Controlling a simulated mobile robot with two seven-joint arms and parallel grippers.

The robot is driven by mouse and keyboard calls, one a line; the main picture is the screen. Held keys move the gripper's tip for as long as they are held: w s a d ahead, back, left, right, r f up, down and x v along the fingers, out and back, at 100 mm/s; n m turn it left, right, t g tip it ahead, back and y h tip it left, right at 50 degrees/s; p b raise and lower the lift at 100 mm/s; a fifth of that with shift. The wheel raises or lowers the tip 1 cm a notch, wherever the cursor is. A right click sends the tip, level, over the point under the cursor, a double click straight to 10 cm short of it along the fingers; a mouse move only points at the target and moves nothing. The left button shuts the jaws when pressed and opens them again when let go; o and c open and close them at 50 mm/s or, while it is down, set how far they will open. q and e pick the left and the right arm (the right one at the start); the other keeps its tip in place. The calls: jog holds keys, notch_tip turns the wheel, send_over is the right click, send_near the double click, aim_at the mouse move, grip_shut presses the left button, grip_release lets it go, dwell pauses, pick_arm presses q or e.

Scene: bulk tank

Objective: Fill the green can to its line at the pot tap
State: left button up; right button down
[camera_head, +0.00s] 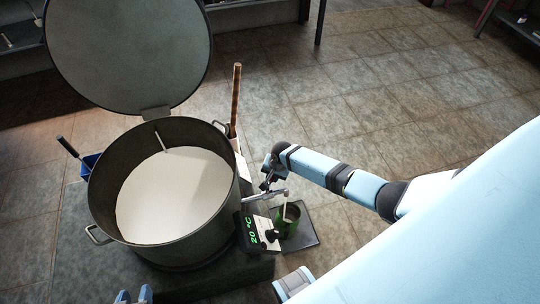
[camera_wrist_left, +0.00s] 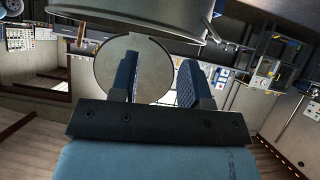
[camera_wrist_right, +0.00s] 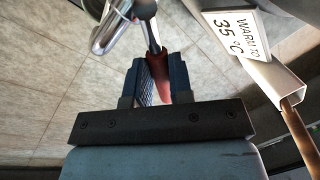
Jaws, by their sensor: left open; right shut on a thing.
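The green can (camera_head: 291,229) stands on a dark square plate (camera_head: 308,236) beside the pot, under the spout of the pot tap (camera_head: 268,196). A thin white streak runs from the spout down into the can. The can's line and its level cannot be made out. My right gripper (camera_head: 271,171) is shut on the tap's red handle (camera_wrist_right: 158,75), with the chrome spout (camera_wrist_right: 110,32) just beyond it in the right wrist view. The big pot (camera_head: 212,238) holds white liquid. My left gripper (camera_head: 133,297) is open and empty, low at the picture's bottom edge.
The pot's round lid (camera_head: 128,50) stands open behind it. A display (camera_head: 251,229) reads 20 °C. A sign (camera_wrist_right: 238,35) says "WARM TO 35 °C". A wooden handle (camera_head: 235,95) rises from a holder behind the pot; a blue holder (camera_head: 88,165) is at left.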

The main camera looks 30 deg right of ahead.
pick_arm(q)
jog(key=shift+r+p, duration=0.35)
jog(key=shift+p, duration=0.1)
pick_arm(e)
jog(key=shift+s+d+m, duration=0.15)
jog(key=shift+s+m, duration=0.05)
jog(key=shift+m, duration=0.3)
jog(key=c, duration=1)
grip_release()
jog(key=shift+r, duration=0.1)
pick_arm(q)
jog(key=r+p, duration=0.1)
jog(key=p, duration=0.3)
jog(key=shift+s+a+r, duration=0.15)
jog(key=shift+a+r, duration=0.05)
jog(key=shift+r, duration=0.15)
pick_arm(e)
jog(key=r, duration=0.4)
jog(key=s+d+r, duration=0.1)
jog(key=r, duration=0.4)
jog(key=s+r, duration=0.1)
jog(key=r, duration=0.3)
jog(key=shift+s+d+r, duration=0.15)
jog(key=shift+d+r, duration=0.05)
jog(key=shift+d, duration=0.15)
